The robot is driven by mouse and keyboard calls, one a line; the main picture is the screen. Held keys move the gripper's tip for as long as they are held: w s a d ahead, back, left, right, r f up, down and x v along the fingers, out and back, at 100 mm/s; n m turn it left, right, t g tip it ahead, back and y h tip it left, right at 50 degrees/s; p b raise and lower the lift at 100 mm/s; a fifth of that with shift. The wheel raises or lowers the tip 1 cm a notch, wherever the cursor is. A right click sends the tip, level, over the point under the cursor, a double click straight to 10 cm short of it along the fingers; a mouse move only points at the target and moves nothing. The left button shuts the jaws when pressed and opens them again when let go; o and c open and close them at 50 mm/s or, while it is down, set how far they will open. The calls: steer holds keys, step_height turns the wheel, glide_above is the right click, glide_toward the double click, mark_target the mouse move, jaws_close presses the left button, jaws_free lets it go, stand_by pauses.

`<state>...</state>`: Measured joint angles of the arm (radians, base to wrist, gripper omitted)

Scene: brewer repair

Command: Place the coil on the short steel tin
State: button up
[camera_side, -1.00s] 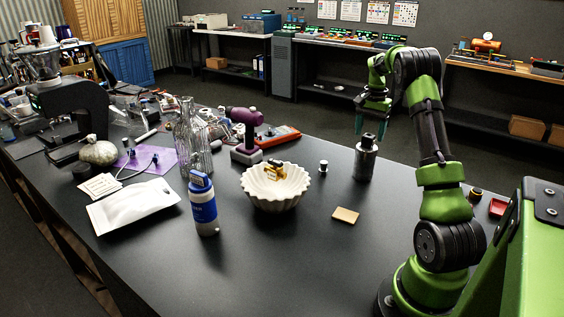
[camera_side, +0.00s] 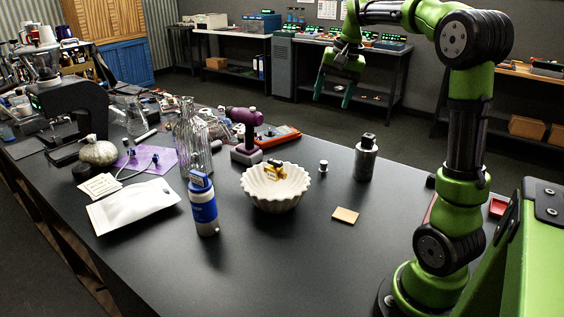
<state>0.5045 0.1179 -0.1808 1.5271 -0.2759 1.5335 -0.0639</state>
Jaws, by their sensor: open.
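A small yellow part with dark bits (camera_side: 275,171) sits in the white fluted bowl (camera_side: 275,198) in the middle of the table. It may be the coil, but it is too small to be sure. A steel canister with a black top (camera_side: 365,160) stands upright at the table's far right. A much smaller steel cylinder with a dark base (camera_side: 323,166) stands between bowl and canister. I cannot tell which of these is the short steel tin. My gripper (camera_side: 333,92) is open and empty, fingers pointing down, high above and beyond the bowl and the canister.
A blue-and-white bottle (camera_side: 204,208) stands left of the bowl, with a white pouch (camera_side: 135,207) further left. A glass bottle (camera_side: 190,140) and a purple drill (camera_side: 245,135) stand behind. A tan square (camera_side: 345,215) lies flat. The table front is clear.

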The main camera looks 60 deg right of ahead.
steer(key=s+a+f+n+t, duration=0.1)
steer(key=s+a+f+n, duration=0.1)
steer(key=a, duration=0.7)
steer(key=s+a+f+n+t+y, duration=0.1)
steer(key=s+a+f+n, duration=0.1)
steer(key=s+a, duration=0.3)
steer(key=s+a+f+n+t+y, duration=0.1)
steer(key=s+a+n, duration=0.3)
steer(key=a, duration=0.9)
steer(key=shift+f+n+t, duration=0.3)
steer(key=shift+f+t, duration=0.15)
steer(key=shift+t, duration=0.15)
